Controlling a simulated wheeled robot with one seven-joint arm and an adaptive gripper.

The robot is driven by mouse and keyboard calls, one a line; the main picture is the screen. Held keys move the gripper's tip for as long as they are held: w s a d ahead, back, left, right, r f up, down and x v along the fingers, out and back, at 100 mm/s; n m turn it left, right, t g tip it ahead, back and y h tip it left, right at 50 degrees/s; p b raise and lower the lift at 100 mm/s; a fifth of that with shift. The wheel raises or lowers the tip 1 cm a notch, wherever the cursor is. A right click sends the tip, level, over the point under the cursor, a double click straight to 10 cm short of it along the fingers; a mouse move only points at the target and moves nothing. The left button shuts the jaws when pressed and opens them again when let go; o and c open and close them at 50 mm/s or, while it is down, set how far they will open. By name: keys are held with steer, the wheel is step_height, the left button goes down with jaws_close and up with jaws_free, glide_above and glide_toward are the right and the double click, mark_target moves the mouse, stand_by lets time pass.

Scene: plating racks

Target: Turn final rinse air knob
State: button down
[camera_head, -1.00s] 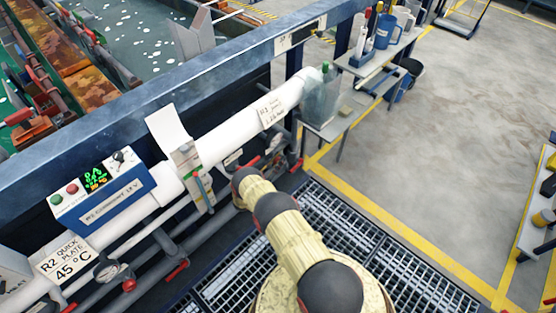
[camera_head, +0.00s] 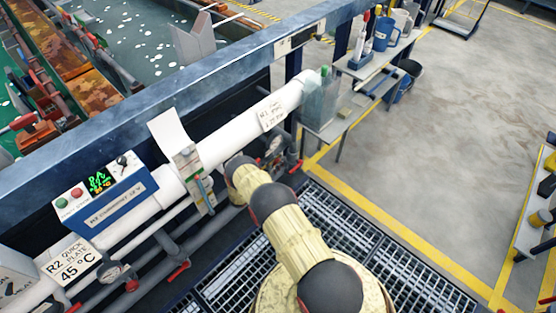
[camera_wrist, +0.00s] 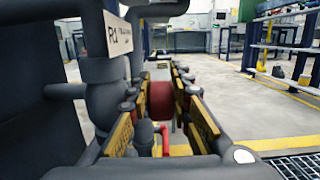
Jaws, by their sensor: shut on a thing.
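A dark red round knob (camera_wrist: 161,101) sits in the middle of the wrist view, between the two fingers of my gripper (camera_wrist: 159,80). The fingers have yellow pads and are shut on the knob's sides. A white sign marked R1 (camera_wrist: 117,33) hangs on the grey pipework just left of the knob; its smaller text is hard to read. In the head view my arm reaches the pipes under the white R1 tube (camera_head: 275,113). There the arm hides the gripper and the knob.
Grey pipes (camera_wrist: 103,85) stand close on the left of the gripper. A red handle (camera_wrist: 178,149) lies just below the knob. A control box (camera_head: 105,190) is left of the arm, and a small shelf (camera_head: 334,128) is beyond it. Floor to the right is open.

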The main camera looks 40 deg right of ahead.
stand_by(0.3)
steer(key=c, duration=1.9)
jaws_free()
